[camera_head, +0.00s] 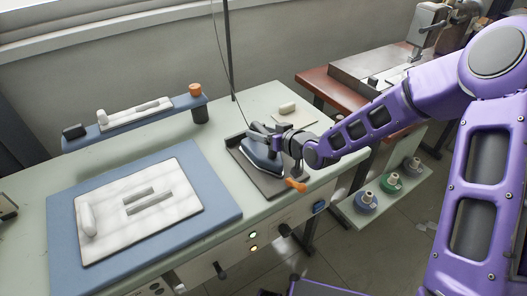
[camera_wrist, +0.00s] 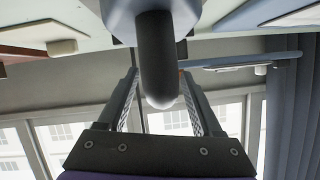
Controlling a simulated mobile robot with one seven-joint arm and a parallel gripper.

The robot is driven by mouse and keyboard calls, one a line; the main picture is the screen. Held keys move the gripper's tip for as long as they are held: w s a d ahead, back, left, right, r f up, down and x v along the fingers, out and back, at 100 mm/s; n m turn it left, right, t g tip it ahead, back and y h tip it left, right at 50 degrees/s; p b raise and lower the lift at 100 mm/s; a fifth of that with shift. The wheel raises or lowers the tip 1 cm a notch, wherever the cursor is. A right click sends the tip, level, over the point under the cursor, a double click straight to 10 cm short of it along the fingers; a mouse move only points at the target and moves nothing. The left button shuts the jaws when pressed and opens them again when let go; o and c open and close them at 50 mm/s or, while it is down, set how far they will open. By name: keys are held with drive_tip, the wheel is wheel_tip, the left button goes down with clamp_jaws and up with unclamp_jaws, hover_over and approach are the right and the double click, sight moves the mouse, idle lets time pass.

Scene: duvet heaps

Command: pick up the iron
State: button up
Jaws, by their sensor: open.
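The iron (camera_head: 261,156) has a blue-grey body and stands on a dark rest plate (camera_head: 270,183) near the right end of the pale green table. My gripper (camera_head: 266,133) is at the top of the iron, coming in from the right. In the wrist view, the iron's dark rounded handle (camera_wrist: 158,52) shows between the two fingers of my gripper (camera_wrist: 159,78), with gaps visible at both sides. The jaws are open. Whether a finger touches the handle cannot be told. My gripper and wrist hide part of the iron's top in the head view.
A thin dark pole (camera_head: 229,50) rises behind the iron. An orange knob (camera_head: 296,186) sits at the plate's front corner.

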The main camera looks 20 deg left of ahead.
clamp_jaws()
idle(1.2)
drive_tip(key=shift+r, duration=0.2)
